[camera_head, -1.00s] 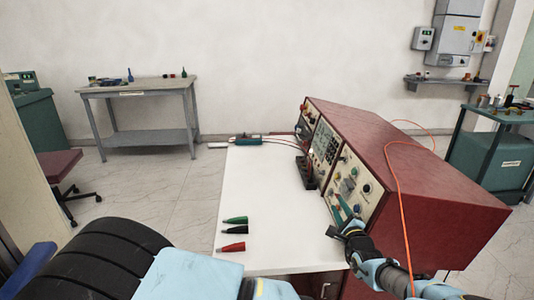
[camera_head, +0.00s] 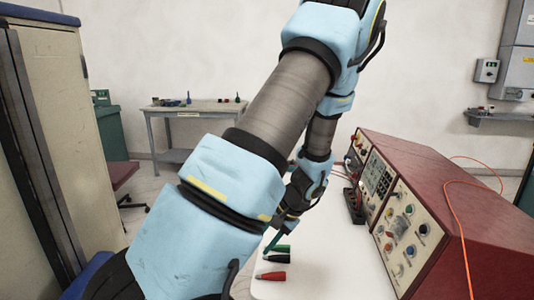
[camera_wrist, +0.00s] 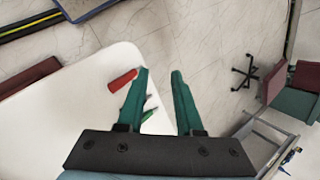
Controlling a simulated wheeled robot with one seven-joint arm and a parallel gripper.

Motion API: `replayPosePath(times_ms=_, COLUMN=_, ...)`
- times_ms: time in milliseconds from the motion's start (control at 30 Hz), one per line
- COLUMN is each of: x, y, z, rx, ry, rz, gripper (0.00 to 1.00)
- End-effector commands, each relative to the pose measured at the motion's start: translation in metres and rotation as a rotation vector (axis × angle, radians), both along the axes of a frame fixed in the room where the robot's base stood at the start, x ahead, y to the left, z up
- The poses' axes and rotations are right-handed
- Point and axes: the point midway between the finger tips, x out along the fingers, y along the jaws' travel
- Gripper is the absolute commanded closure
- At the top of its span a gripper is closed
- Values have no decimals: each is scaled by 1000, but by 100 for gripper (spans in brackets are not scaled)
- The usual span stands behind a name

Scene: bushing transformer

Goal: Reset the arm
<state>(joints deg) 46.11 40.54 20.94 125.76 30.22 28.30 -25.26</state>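My arm rises large across the middle of the head view and bends down to my gripper (camera_head: 272,242) over the near left part of the white tabletop. In the wrist view my gripper (camera_wrist: 160,72) shows two green fingers spread apart with nothing between their tips. A red plug-like piece (camera_head: 271,276) lies on the tabletop; in the wrist view it (camera_wrist: 122,80) is just left of the left finger. A green piece (camera_head: 280,248) lies behind it, partly hidden by my gripper. In the wrist view green pieces (camera_wrist: 149,105) show beside the left finger.
The red instrument box (camera_head: 450,200) with knobs stands at the right of the white tabletop (camera_head: 335,265), an orange cable (camera_head: 458,225) over it. A grey workbench (camera_head: 190,112) stands by the back wall. A tall beige cabinet (camera_head: 55,95) is close at left.

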Motion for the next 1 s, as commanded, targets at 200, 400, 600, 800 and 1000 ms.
replayPosePath(times_ms=200, x=-34, y=26, z=51, rx=-261, ry=3, rz=210, gripper=65)
replayPosePath(times_ms=400, x=-62, y=45, z=97, rx=-446, ry=-62, rz=337, gripper=65)
replayPosePath(times_ms=600, x=-81, y=56, z=123, rx=-535, ry=-130, rz=400, gripper=65)
replayPosePath(times_ms=800, x=-87, y=59, z=129, rx=-554, ry=-150, rz=412, gripper=65)
replayPosePath(times_ms=1000, x=-86, y=59, z=129, rx=-554, ry=-149, rz=412, gripper=65)
